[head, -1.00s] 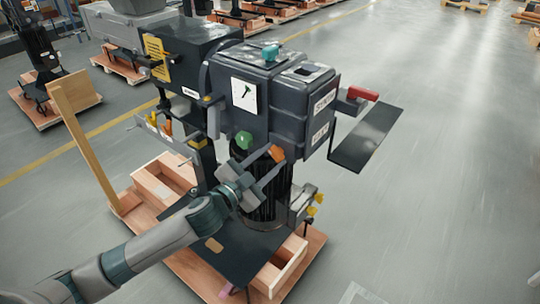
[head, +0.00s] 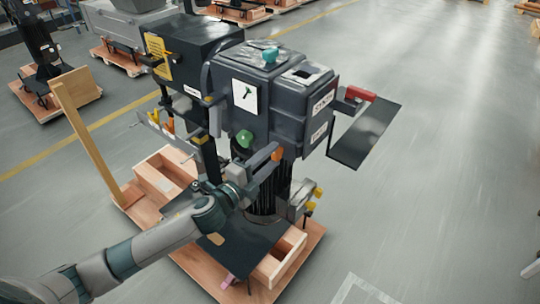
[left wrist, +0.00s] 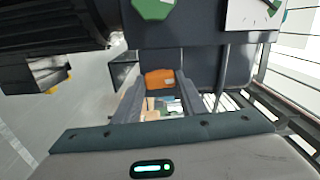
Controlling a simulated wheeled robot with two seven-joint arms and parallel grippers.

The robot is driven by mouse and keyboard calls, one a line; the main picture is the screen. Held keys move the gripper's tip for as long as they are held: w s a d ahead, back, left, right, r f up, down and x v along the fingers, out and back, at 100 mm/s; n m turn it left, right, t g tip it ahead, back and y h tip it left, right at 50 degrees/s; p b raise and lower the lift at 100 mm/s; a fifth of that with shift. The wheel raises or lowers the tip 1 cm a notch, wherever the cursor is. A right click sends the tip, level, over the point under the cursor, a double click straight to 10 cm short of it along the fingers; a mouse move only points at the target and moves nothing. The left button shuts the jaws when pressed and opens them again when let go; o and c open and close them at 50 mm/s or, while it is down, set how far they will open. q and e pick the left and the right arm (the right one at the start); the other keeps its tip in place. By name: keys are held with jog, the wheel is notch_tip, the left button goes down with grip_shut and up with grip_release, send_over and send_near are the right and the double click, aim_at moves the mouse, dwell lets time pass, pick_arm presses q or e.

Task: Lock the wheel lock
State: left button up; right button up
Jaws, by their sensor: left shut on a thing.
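The screw feeder (head: 300,118) is a large dark machine standing on a wooden pallet. An orange knob (head: 277,153) shows low on its front side, right of a green knob (head: 245,139). I cannot tell from the pictures which part is the wheel lock. My left gripper (head: 271,160) reaches up to the orange knob and is shut on it. In the left wrist view the orange knob (left wrist: 159,79) sits between the two fingertips, with the green knob (left wrist: 153,8) above. The fingers partly hide the orange knob. My right gripper is not in view.
A tall wooden plank (head: 88,140) stands at the pallet's left. Wooden boxes (head: 280,262) sit on the pallet. A dark plate (head: 364,137) with a red handle (head: 360,94) sticks out on the machine's right.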

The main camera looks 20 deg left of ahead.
pick_arm(q)
jog(key=shift+f+m, duration=0.1)
jog(key=shift+m, duration=0.4)
jog(key=o, duration=1.1)
jog(key=shift+c, duration=0.2)
jog(key=shift+s, duration=0.15)
jog(key=shift+s+a, duration=0.25)
jog(key=shift+s, duration=0.2)
jog(key=b+v, duration=0.6)
jog(key=v, duration=1)
jog(key=shift+s, duration=0.1)
